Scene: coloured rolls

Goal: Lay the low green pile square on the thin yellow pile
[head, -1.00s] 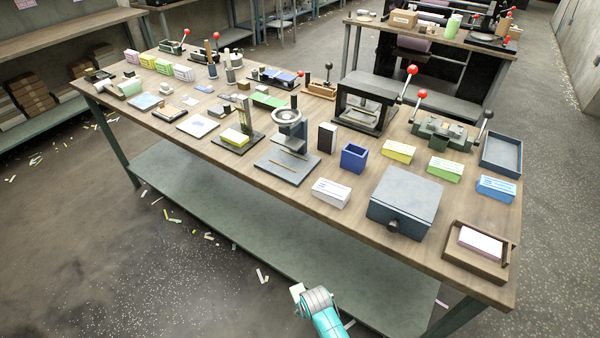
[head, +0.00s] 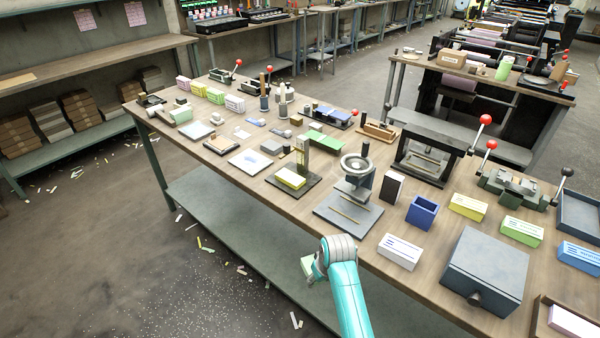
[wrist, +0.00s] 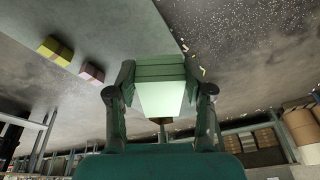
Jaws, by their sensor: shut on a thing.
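My gripper (wrist: 160,82) is shut on a green pile (wrist: 162,99) in the wrist view; its near face is pale and its layered side is darker green. In the head view a pale green bit of the held pile (head: 307,266) shows beside my teal arm, in front of the bench's front edge; the fingers are mostly hidden there. A low yellow pile (head: 291,178) lies on a dark stand on the bench. Other yellow blocks are in the far-left row (head: 198,90) and at the right (head: 467,206). I cannot tell which yellow one is the thin pile.
The bench (head: 262,208) is crowded: a press with a round wheel (head: 357,163), a blue box (head: 422,212), a white block (head: 400,251) and a grey case (head: 486,268). The wrist view shows a yellow block (wrist: 55,50) and a pink block (wrist: 92,72) at upper left.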

